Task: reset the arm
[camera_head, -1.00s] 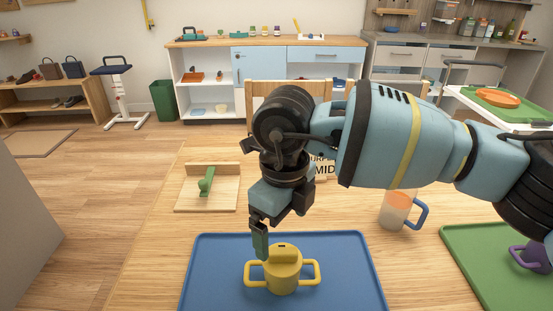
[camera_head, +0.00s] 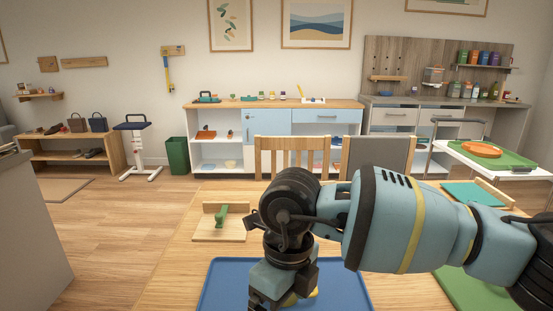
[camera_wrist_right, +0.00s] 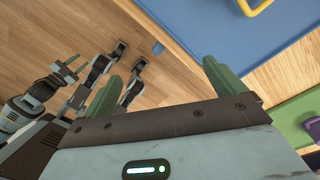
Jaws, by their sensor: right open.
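My right arm (camera_head: 400,220) reaches in from the right across the lower middle of the head view. Its fingertips are below the picture edge there. In the right wrist view my right gripper (camera_wrist_right: 163,82) is open, with two green fingers wide apart and nothing between them. Wood floor shows behind the fingers. A yellow two-handled cup (camera_head: 312,292) is mostly hidden behind my right wrist, on the blue tray (camera_head: 225,275). One yellow handle (camera_wrist_right: 255,6) shows in the wrist view. My left gripper (camera_wrist_right: 70,68) appears small at the left there; its jaw state is unclear.
A wooden board with a green lever (camera_head: 221,216) stands on the table left of my arm. A green tray (camera_wrist_right: 290,118) with a purple mug (camera_wrist_right: 312,126) is at the right. Chairs (camera_head: 290,155) stand beyond the table. Floor at the left is open.

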